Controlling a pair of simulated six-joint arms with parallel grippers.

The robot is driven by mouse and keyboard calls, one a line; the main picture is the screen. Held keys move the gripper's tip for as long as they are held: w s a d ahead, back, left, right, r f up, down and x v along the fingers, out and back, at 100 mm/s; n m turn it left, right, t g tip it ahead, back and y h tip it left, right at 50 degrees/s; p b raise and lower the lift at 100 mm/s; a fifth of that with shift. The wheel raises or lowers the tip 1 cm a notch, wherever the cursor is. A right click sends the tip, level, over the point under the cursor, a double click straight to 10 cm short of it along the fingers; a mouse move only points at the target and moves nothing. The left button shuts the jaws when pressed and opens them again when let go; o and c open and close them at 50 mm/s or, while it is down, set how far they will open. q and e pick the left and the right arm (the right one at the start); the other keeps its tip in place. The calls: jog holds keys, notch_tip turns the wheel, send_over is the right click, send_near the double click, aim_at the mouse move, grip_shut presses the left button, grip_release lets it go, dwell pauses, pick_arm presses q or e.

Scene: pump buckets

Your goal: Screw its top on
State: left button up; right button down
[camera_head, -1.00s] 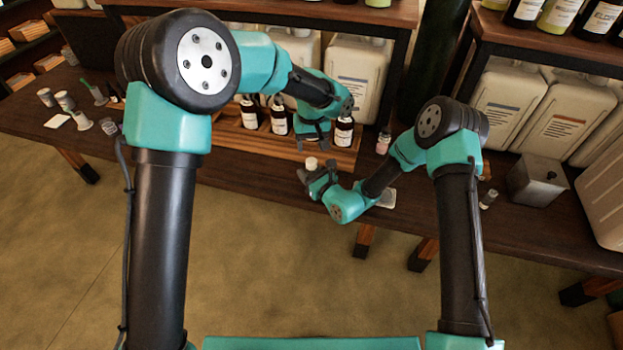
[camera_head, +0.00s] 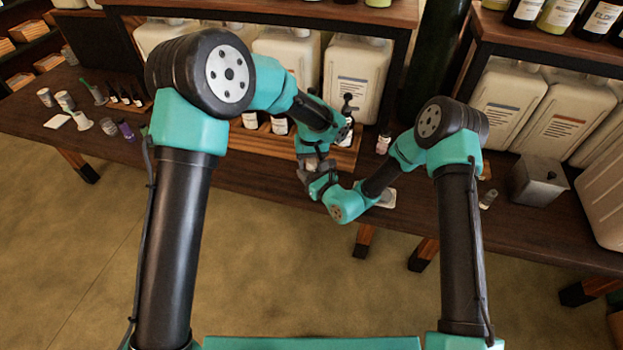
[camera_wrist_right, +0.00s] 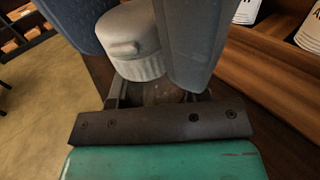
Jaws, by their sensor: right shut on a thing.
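A small white ribbed cap-like piece (camera_wrist_right: 130,40) sits between the fingers of my right gripper (camera_wrist_right: 150,55) in the right wrist view. What is under it is hidden. In the head view my right gripper (camera_head: 310,176) is at the front edge of the wooden tray, shut on this piece. My left gripper (camera_head: 312,163) is just above it, pointing down and overlapping it in the picture; its finger opening cannot be made out. A dark bottle with a white label and a black pump top (camera_head: 348,105) stands upright in the tray, right of my left gripper.
The wooden tray (camera_head: 240,143) holds more dark labelled bottles (camera_head: 279,124). A small pinkish bottle (camera_head: 383,144) stands to its right, and a grey metal can (camera_head: 540,182) farther right. Large white canisters (camera_head: 355,75) stand behind.

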pick_arm(q)
jog(key=c, duration=0.7)
jog(key=o, duration=0.8)
jog(key=shift+o, duration=0.2)
jog(key=shift+r, duration=0.1)
jog(key=shift+r, duration=2.2)
jog(key=shift+r, duration=1.75)
jog(key=shift+c, duration=0.2)
